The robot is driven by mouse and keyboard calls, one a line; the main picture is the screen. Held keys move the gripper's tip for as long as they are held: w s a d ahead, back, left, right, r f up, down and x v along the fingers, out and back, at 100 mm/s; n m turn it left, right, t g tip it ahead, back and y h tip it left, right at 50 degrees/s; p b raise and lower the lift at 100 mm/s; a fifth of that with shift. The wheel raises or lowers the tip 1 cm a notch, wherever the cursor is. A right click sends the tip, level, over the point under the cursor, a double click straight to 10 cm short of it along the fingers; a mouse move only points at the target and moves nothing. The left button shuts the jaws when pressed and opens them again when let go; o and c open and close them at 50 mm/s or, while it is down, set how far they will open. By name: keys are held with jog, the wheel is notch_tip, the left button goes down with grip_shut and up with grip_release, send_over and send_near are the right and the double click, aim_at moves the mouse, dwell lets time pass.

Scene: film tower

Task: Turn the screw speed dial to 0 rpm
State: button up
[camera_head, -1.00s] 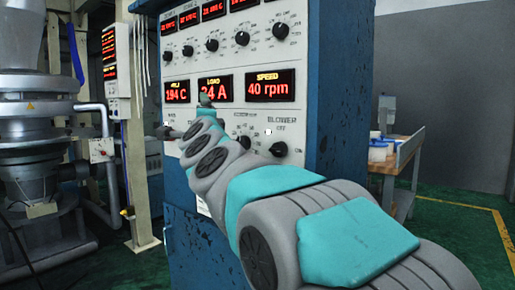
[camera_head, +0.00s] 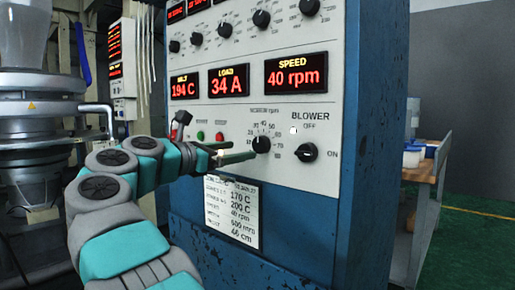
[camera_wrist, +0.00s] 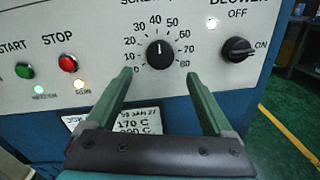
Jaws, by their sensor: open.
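The screw speed dial (camera_head: 262,144) is a black knob on the grey panel. It also shows in the wrist view (camera_wrist: 160,54), with a scale from 0 at lower left to 80 at lower right. Its white mark points about straight up, near 40. The speed display (camera_head: 296,75) reads 40 rpm. My gripper (camera_wrist: 160,76) is open and empty, with its green fingers pointing at the panel, just below and on either side of the dial. In the head view the gripper (camera_head: 238,153) reaches in from the left, close to the dial; contact cannot be told.
The blower knob (camera_wrist: 238,49) is right of the dial. A red stop button (camera_wrist: 68,63) and a green start button (camera_wrist: 25,71) are on the left. A paper sheet (camera_head: 231,212) hangs below. A wooden bench (camera_head: 425,168) stands right of the cabinet.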

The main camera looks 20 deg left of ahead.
aim_at(257, 146)
jog(key=p+x, duration=0.1)
jog(key=x, duration=0.5)
jog(key=shift+w+d, duration=0.15)
jog(key=shift+w, duration=0.2)
jog(key=shift+c, duration=0.2)
jog(key=c, duration=1.3)
